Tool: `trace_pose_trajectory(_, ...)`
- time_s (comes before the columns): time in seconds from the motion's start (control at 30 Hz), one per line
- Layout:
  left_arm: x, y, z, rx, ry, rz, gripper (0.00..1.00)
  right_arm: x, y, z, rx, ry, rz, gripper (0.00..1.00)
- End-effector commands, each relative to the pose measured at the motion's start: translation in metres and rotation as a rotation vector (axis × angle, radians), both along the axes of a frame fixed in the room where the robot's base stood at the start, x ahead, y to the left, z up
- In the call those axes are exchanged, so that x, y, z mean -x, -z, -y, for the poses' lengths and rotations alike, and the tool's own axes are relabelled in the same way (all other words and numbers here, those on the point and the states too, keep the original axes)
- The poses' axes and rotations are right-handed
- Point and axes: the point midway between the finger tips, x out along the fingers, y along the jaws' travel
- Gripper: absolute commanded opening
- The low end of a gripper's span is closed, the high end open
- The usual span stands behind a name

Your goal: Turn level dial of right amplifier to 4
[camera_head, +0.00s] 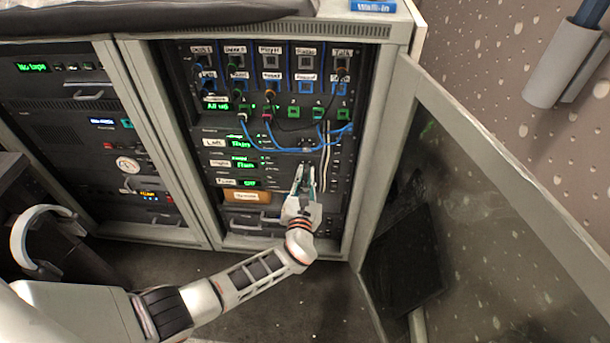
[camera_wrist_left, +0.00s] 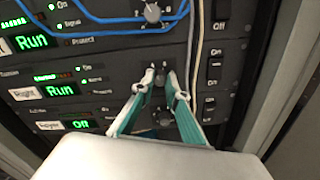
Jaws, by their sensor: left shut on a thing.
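The right amplifier (camera_wrist_left: 112,84) is the dark rack unit labelled "Right", with a green "Run" display. It also shows in the head view (camera_head: 276,163) in the open cabinet. Its level dial (camera_wrist_left: 159,79) is a small dark knob, partly hidden between my fingertips. My left gripper (camera_wrist_left: 160,76) is shut on this dial, with one teal-padded finger on each side. In the head view my left gripper (camera_head: 304,172) reaches up to the rack from below. The dial's pointer and numbers are too small to read. My right gripper is out of view.
The left amplifier (camera_wrist_left: 95,29) sits just above, with its own dial (camera_wrist_left: 152,12). A unit reading "Off" (camera_wrist_left: 82,123) sits below. Blue cables (camera_head: 275,149) hang above, and pale cables run close right of the dial. The open glass door (camera_head: 500,205) stands at the right.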

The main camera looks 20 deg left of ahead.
Motion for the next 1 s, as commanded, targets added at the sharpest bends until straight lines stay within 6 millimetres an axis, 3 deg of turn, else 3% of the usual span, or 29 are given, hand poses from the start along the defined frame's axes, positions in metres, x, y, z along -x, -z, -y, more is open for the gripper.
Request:
trace_pose_trajectory(0.27,-0.002,-0.004,-0.001,-0.001,-0.001,0.006,0.0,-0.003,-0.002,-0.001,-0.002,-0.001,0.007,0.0)
trace_pose_trajectory(0.3,-0.002,-0.004,-0.001,-0.001,-0.002,0.006,0.19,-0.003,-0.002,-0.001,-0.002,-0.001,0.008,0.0)
trace_pose_trajectory(0.37,-0.002,-0.004,-0.001,0.0,-0.002,0.006,0.31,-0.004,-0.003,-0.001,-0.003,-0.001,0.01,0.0)
trace_pose_trajectory(0.77,0.004,0.0,0.001,0.002,0.0,0.001,0.31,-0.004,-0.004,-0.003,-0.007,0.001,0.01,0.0)
trace_pose_trajectory(1.0,0.034,0.0,0.01,0.004,0.0,0.001,0.31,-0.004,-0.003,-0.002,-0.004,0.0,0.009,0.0)
